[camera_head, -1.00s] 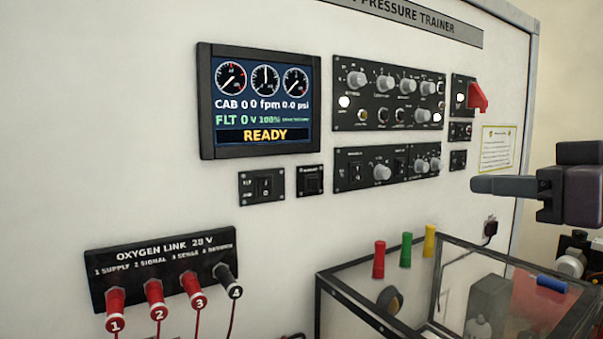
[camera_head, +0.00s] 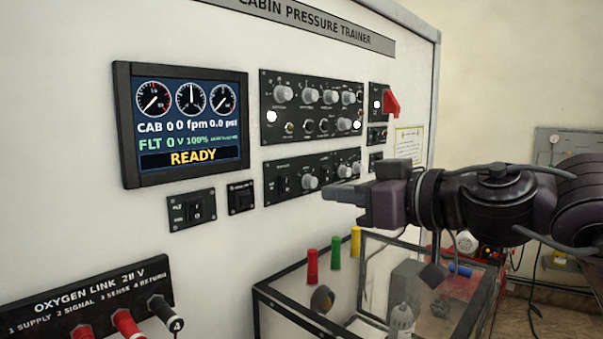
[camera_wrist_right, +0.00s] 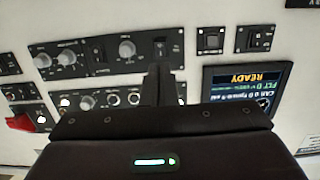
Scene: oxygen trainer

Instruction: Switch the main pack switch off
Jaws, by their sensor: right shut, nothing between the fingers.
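The lower control panel (camera_head: 300,180) on the white trainer wall carries a dark rocker switch (camera_head: 283,184) at its left end and several grey knobs. Its labels are too small to read, so I cannot tell which switch is the main pack switch. My right gripper (camera_head: 332,196) is shut and empty, in front of this panel, its tips right of the rocker and below the knobs in the head view. In the right wrist view the closed fingers (camera_wrist_right: 158,72) point toward the panel's rocker switch (camera_wrist_right: 160,47), with a gap that I cannot judge. My left gripper is not in view.
A display (camera_head: 185,125) reads READY. Below it are a two-rocker panel (camera_head: 191,209) and a square button (camera_head: 241,197). A red guard (camera_head: 391,103) sticks out at right. A clear-sided box (camera_head: 300,300) stands below my arm.

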